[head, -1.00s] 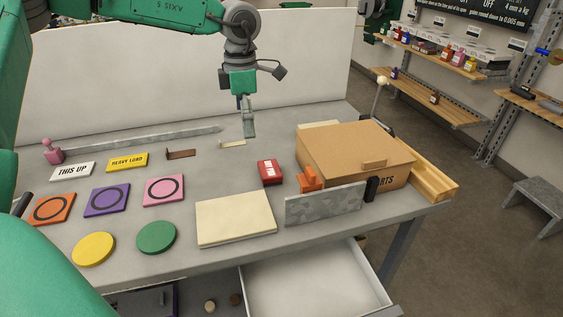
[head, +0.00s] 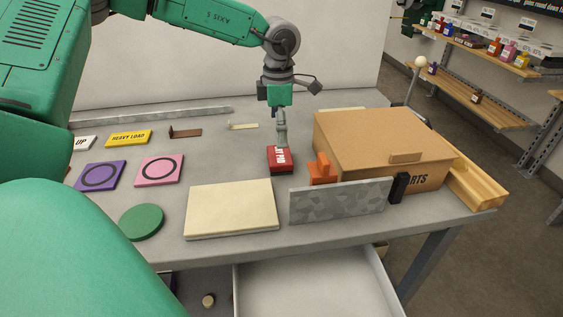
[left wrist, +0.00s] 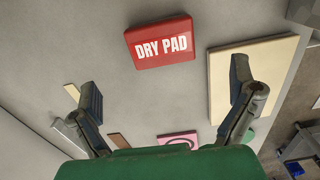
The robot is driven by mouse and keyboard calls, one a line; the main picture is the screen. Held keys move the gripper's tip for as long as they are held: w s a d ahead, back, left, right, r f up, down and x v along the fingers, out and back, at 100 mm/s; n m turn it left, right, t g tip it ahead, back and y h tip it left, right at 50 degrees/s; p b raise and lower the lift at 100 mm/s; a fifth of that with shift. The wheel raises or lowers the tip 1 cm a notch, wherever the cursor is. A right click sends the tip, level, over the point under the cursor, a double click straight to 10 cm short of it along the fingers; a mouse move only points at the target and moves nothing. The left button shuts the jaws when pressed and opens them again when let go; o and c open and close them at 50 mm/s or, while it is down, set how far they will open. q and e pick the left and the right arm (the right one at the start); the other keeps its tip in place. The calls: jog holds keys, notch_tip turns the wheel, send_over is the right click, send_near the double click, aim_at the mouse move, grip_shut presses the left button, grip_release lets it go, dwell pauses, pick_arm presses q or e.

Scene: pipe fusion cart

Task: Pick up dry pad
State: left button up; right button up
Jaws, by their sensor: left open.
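The dry pad (head: 280,160) is a small red block with white lettering, lying on the grey table left of the cardboard box. In the left wrist view the dry pad (left wrist: 160,42) reads "DRY PAD" and lies flat beyond the fingertips. My left gripper (head: 281,140) points down at the pad's far side, overlapping its back edge in the head view. The left wrist view shows the left gripper (left wrist: 166,82) open, its fingers wide apart with nothing between them. I cannot tell its exact height above the table. My right gripper is not in view.
A cream board (head: 232,208) lies front left of the pad. An orange piece (head: 321,171), an upright grey plate (head: 340,200) and the cardboard box (head: 378,145) stand to its right. Green, pink and purple pieces lie left. An open drawer (head: 300,285) is below the table edge.

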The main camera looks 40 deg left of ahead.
aim_at(279, 154)
pick_arm(q)
jog(key=f, duration=0.4)
jog(key=shift+w+a+f, duration=0.1)
jog(key=shift+a, duration=0.1)
jog(key=f, duration=0.3)
jog(key=f+b, duration=0.1)
jog(key=shift+d+f, duration=0.35)
jog(key=c, duration=1.2)
